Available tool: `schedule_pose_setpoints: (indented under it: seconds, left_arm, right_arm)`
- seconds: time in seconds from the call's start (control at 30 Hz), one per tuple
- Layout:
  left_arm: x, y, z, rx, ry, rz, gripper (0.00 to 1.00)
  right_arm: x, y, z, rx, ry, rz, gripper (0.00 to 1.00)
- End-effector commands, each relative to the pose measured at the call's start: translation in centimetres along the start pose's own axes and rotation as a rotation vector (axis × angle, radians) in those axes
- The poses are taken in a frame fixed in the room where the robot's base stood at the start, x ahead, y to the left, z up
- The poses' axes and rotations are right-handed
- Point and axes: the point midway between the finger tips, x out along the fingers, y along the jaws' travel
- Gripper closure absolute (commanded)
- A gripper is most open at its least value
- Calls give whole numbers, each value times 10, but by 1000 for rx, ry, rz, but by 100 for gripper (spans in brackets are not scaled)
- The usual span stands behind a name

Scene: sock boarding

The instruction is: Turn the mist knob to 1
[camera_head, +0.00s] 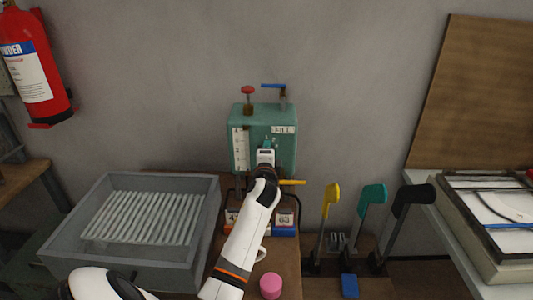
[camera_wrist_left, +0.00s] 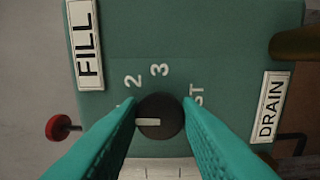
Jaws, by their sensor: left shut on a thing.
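The mist knob (camera_wrist_left: 159,115) is a dark round dial with a white pointer mark on the green machine (camera_head: 283,112). In the left wrist view the pointer aims left, toward the left finger. The numerals 2 and 3 and the letters "ST" show around the dial. A mark below the 2 is mostly hidden by that finger, so I cannot read it. My left gripper (camera_wrist_left: 160,108) has its teal fingers shut on the knob, one on each side. In the head view the gripper (camera_head: 267,144) is at the machine's front and hides the knob. My right gripper is not in view.
A red valve (camera_head: 247,90) and a blue lever (camera_head: 273,86) top the machine. A grey ribbed basin (camera_head: 70,205) stands left. Yellow (camera_head: 331,200), teal (camera_head: 372,194) and black (camera_head: 412,195) levers stand right. A pink cylinder (camera_head: 270,286) is in front.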

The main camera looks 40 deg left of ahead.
Motion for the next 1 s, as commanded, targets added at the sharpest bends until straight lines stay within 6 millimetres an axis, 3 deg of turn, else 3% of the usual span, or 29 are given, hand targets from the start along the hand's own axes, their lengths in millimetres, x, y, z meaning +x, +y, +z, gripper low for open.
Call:
schedule_pose_setpoints:
  seconds: [0.57,0.6,0.7,1.0]
  left_arm:
    - [0,-1,0,-29,0,-3,92]
    - [0,-1,0,-29,0,-3,63]
    - [0,-1,0,-29,0,-2,48]
    - [-2,-1,0,-27,0,-1,48]
  right_arm:
    - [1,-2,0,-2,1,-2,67]
    - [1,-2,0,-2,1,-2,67]
    - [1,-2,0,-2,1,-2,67]
    - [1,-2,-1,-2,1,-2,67]
